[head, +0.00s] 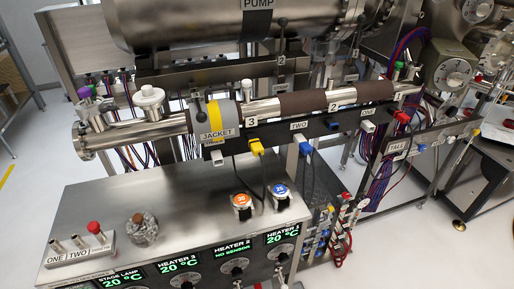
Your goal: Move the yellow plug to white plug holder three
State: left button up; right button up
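The yellow plug (256,148) sits at the front of the dark rail under the pipe, near the picture's middle. A dark cable hangs from it toward the console. To its left, a small white block (217,158) sticks out below the grey and yellow jacket (215,120). A small label above this block is partly covered and too small to read surely; I cannot tell for certain that it is holder three. More white blocks sit farther right on the rail, one (367,127) below the label ONE. Neither of my grippers is in view.
A blue plug (305,148) sits below the label TWO, and a red plug (401,117) is farther right. The metal console (185,210) stands in front, with a glass-like knob (142,228) and orange and blue dials on top. The steel pipe (150,128) runs above the rail.

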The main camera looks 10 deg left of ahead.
aim_at(256, 147)
jog(key=i+l+u, duration=0.15)
jog(key=l+u, duration=0.2)
jog(key=l, duration=0.4)
jog(key=l+u, duration=0.4)
jog(key=l, duration=0.3)
jog(key=l+u, duration=0.35)
jog(key=l, duration=0.45)
